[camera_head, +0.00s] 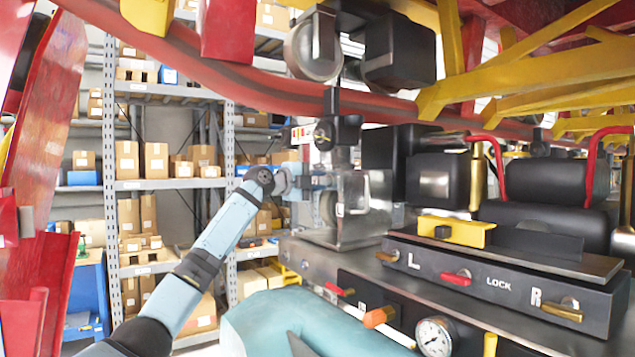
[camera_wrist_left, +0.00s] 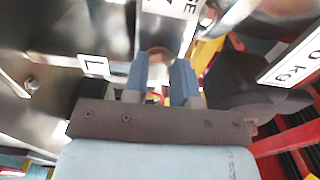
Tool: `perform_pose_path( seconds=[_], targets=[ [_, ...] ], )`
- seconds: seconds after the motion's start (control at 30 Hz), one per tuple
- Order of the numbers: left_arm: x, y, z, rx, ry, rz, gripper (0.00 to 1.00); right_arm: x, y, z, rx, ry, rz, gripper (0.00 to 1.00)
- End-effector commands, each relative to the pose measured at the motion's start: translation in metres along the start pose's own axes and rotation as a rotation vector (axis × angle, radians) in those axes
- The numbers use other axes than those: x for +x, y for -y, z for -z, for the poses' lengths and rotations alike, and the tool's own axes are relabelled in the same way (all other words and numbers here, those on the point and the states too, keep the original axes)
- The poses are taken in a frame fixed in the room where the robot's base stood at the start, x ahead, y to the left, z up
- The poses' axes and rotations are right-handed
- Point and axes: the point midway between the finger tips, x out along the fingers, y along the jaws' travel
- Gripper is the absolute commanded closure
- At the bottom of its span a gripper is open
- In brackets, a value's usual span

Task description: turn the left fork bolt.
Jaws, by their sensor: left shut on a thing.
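My left gripper (camera_head: 322,181) reaches in from the left and meets the left side of a shiny metal block marked L (camera_head: 352,215). In the left wrist view its two blue fingers (camera_wrist_left: 161,68) stand a little apart, with a round coppery bolt head (camera_wrist_left: 158,53) between their tips. I take this as the left fork bolt; the gripper is shut on it. In the head view the bolt is hidden by the fingers. The L label (camera_wrist_left: 95,67) shows left of the fingers in the wrist view. My right gripper is out of view.
A dark panel (camera_head: 490,283) with L, LOCK and R levers is at the right. An orange hex knob (camera_head: 378,317) and a gauge (camera_head: 434,336) sit below. A red rail (camera_head: 265,88) runs above my gripper. Shelves with boxes (camera_head: 165,160) stand behind.

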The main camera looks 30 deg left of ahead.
Motion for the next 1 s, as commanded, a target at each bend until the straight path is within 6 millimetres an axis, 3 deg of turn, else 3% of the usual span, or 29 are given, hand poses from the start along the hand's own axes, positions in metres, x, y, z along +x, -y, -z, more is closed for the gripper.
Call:
perform_pose_path(
  seconds=[0.03, 0.07, 0.17, 0.57, 1.0],
  targets=[
    [0.000, -0.001, 0.000, 0.000, -0.001, -0.002, 0.98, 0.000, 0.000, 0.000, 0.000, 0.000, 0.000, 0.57],
    [0.000, -0.001, 0.000, 0.000, -0.001, -0.002, 0.70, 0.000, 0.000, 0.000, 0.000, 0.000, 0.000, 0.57],
    [0.000, -0.001, 0.000, -0.001, -0.001, -0.001, 0.49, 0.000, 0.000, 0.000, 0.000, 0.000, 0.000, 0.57],
    [-0.009, -0.002, -0.001, 0.001, 0.001, 0.000, 0.49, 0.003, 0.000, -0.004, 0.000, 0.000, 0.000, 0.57],
    [-0.101, -0.004, -0.001, 0.001, 0.002, -0.001, 0.49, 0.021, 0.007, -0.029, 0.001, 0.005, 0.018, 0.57]
  ],
)
